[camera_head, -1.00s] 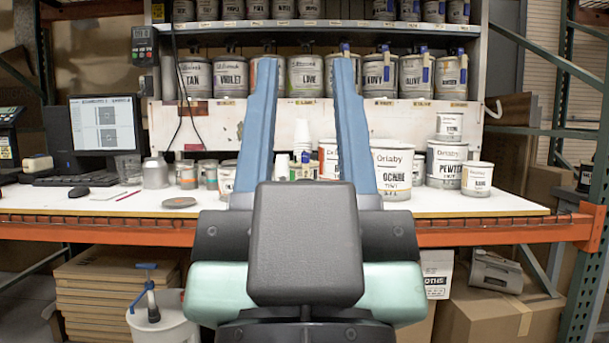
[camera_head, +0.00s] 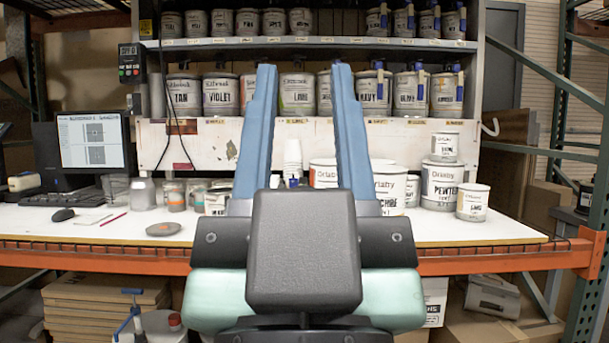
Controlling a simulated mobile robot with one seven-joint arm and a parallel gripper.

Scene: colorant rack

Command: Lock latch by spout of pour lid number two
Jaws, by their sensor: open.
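My gripper (camera_head: 304,70) is open and empty. Its two long blue fingers point forward over the bench, with a wide gap between them and the shelf cans behind. Grey cans with blue parts on their lids stand at the right of the middle shelf: the NAVY can (camera_head: 374,95), the OLIVE can (camera_head: 409,95) and one more can (camera_head: 445,95). Several smaller cans with blue parts stand above them, such as this one (camera_head: 403,24). I cannot tell which lid is number two, and the latches are too small to read as locked or unlocked.
The white workbench (camera_head: 520,229) has an orange front beam (camera_head: 500,263). A PEWTER can (camera_head: 441,184) with a smaller can on top, another small can (camera_head: 472,203) and an OCHRE can (camera_head: 390,190) stand on it. A monitor (camera_head: 92,147) is at left.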

